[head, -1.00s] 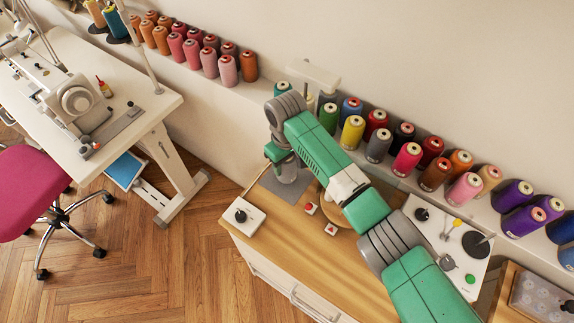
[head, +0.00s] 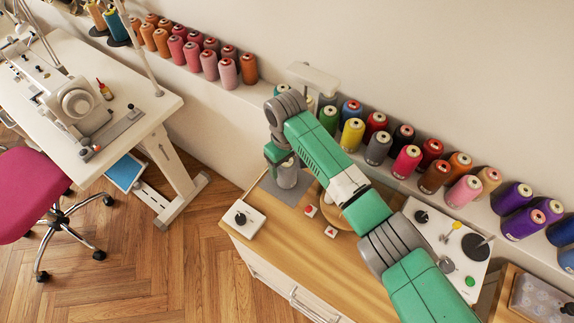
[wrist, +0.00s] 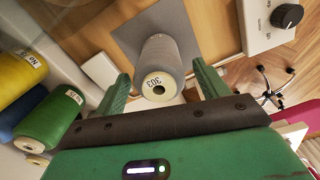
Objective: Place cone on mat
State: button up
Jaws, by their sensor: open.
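The grey cone (wrist: 163,58), its top marked 303, stands upright on the flat grey mat (wrist: 136,32) in the wrist view. In the head view the cone (head: 287,178) and the mat (head: 296,193) show at the table's left end, partly behind my arm. My gripper (wrist: 163,82) is open, with one green finger on each side of the cone's top and a visible gap on both sides. In the head view my gripper (head: 278,153) is just above the cone, its fingers partly hidden.
A white box with a black knob (head: 242,219) sits left of the mat. Several coloured cones (head: 352,134) line the shelf behind. A white control panel (head: 445,235) lies farther right. Bare wood is in front.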

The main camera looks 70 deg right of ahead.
notch_tip(320, 180, up, 10)
jog(key=p, duration=0.1)
jog(key=shift+f+p, duration=0.25)
jog(key=shift+p, duration=0.05)
jog(key=w+a+r+n+t+h, duration=0.15)
jog(key=w+a+r+t, duration=0.25)
jog(key=w+a+r, duration=0.4)
jog(key=w+a+r+n+t+h, duration=0.1)
jog(key=w+a+r+n+t, duration=0.2)
jog(key=w+a, duration=0.6)
jog(key=w+a+r+t, duration=0.3)
jog(key=a+r, duration=0.3)
jog(key=r, duration=0.1)
jog(key=w+a+r+t, duration=0.3)
jog(key=a+r, duration=0.2)
jog(key=r, duration=0.2)
jog(key=s+a+r+n+t+y, duration=0.1)
jog(key=s+a+r+t, duration=0.2)
jog(key=a+r, duration=0.35)
jog(key=s+a+r+t+y, duration=0.1)
jog(key=s+a+r+t, duration=0.3)
jog(key=r, duration=0.3)
jog(key=s+a+r+t, duration=0.5)
jog(key=s+a+r, duration=0.1)
jog(key=s+r, duration=0.4)
jog(key=shift+s+a+r+y, duration=0.15)
jog(key=shift+s+a+y, duration=0.15)
jog(key=shift+s, duration=0.55)
